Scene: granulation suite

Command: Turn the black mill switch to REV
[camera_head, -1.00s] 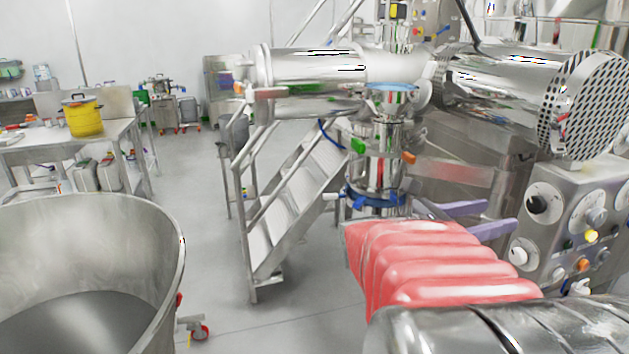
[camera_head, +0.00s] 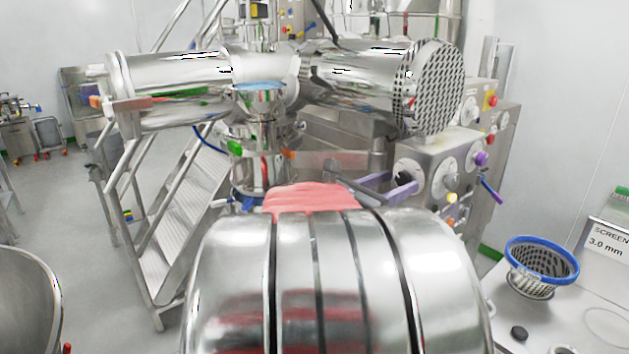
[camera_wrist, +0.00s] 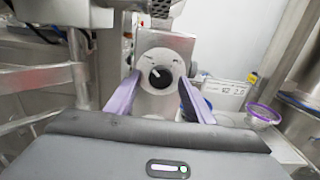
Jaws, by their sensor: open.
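The black mill switch (camera_head: 404,178) is a knob on a round white plate on the grey control panel (camera_head: 425,158), right of centre in the head view. In the wrist view the black switch (camera_wrist: 160,77) is near the middle, with a light pointer mark tilted to the upper right. The plate's lettering is too small to read. My gripper (camera_head: 385,188) has purple fingers and is open. In the wrist view my gripper (camera_wrist: 159,103) has one finger on each side of the switch in the picture, with nothing held. The gap to the switch is hard to judge.
The panel also carries a white dial (camera_head: 445,175), a yellow button (camera_head: 451,197) and a purple knob (camera_head: 480,158). A perforated drum end (camera_head: 437,88) sits above. A blue-rimmed basket (camera_head: 541,265) stands on the right table. Metal stairs (camera_head: 180,225) are at left.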

